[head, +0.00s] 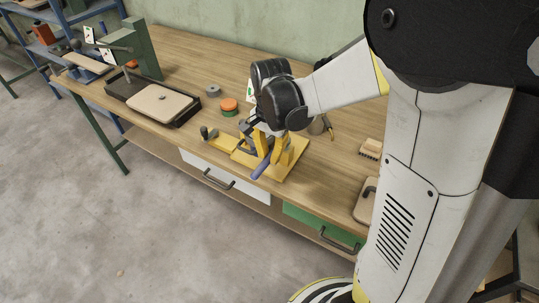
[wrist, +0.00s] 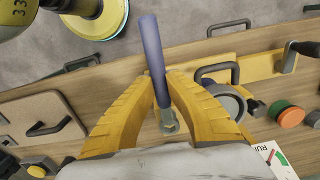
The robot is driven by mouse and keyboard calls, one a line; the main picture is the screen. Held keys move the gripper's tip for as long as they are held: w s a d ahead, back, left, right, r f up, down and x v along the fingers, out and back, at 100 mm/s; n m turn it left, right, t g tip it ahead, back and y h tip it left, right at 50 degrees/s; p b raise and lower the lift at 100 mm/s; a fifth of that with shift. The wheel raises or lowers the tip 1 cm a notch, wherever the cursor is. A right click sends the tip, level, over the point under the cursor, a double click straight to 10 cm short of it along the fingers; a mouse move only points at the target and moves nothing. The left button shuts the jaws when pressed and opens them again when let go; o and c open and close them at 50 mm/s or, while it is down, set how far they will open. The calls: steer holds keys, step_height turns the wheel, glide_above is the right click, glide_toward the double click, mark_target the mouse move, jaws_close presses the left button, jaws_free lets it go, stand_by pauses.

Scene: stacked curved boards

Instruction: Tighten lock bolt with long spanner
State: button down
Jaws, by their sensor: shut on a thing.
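In the wrist view the long spanner (wrist: 153,50) has a blue-purple handle and a grey metal head (wrist: 168,123). My gripper (wrist: 160,78), with its two yellow fingers, is shut around the handle. The handle's free end points out past the bench's front edge. In the head view the blue handle (head: 261,166) sticks out below my gripper (head: 268,150), over the yellow fixture (head: 295,170). I cannot make out the lock bolt, nor whether the spanner's head sits on it. A grey round part (wrist: 228,99) stands beside the right finger in the wrist view.
The fixture's yellow bar (wrist: 265,67) ends in a dark-knobbed lever (head: 205,132). A black tray (head: 182,117) with a tan board lies farther left. Drawer handles (head: 218,180) jut from the bench front.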

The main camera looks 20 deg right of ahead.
steer(key=shift+r+p, duration=0.35)
steer(key=shift+r, duration=0.25)
stand_by(0.9)
step_height(320, 180, up, 5)
steer(key=p, duration=0.3)
steer(key=shift+p, duration=0.4)
steer(key=shift+f, duration=0.1)
